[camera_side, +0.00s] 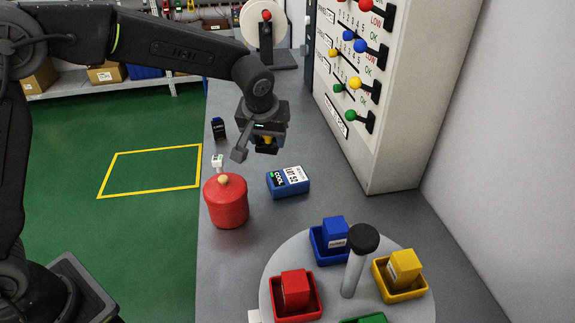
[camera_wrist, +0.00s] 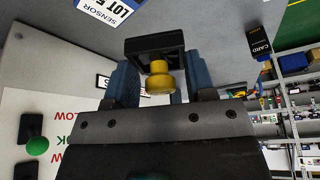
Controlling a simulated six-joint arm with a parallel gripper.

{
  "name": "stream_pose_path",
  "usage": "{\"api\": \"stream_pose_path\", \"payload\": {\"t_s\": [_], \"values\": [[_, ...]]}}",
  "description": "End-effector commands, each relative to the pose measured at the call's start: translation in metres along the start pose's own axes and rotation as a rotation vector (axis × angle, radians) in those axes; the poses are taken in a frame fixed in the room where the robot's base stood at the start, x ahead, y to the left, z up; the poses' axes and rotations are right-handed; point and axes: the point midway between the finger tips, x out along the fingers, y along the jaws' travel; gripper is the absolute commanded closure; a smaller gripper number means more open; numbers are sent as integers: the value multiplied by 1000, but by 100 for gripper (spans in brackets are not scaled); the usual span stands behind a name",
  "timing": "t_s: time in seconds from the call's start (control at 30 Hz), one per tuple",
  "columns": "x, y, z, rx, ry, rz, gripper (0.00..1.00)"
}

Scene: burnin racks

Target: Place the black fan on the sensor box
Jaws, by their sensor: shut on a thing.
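My gripper (camera_side: 264,138) is shut on the black fan (camera_side: 267,149), which it holds in the air above the grey bench. In the wrist view, my gripper's blue-grey fingers (camera_wrist: 157,80) stand on either side of the fan's yellow knob, and the square black fan body (camera_wrist: 143,46) lies beyond it. The sensor box (camera_side: 289,181) is a low blue box with a white lot label, lying on the bench in front of the fan in the side view. A corner of the sensor box (camera_wrist: 108,8) shows at the top of the wrist view. No contact between fan and box is visible.
A red canister (camera_side: 227,203) stands left of the box. A small dark card box (camera_side: 218,128) is behind it. A round turntable (camera_side: 335,285) with coloured trays is in front. A tall panel with coloured knobs (camera_side: 375,85) borders the right.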

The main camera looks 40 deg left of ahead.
Motion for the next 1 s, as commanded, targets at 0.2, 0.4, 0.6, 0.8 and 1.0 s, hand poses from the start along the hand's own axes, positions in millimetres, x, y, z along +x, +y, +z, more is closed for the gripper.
{"api": "stream_pose_path", "payload": {"t_s": [0.2, 0.4, 0.6, 0.8, 1.0], "values": [[19, 38, 14, 2, -1, 0, 73], [26, 45, 18, -2, -1, -1, 73], [50, 45, 29, -1, -3, -4, 73], [60, 45, 32, -3, 0, 0, 73], [61, 45, 33, -3, 0, -1, 73]]}}
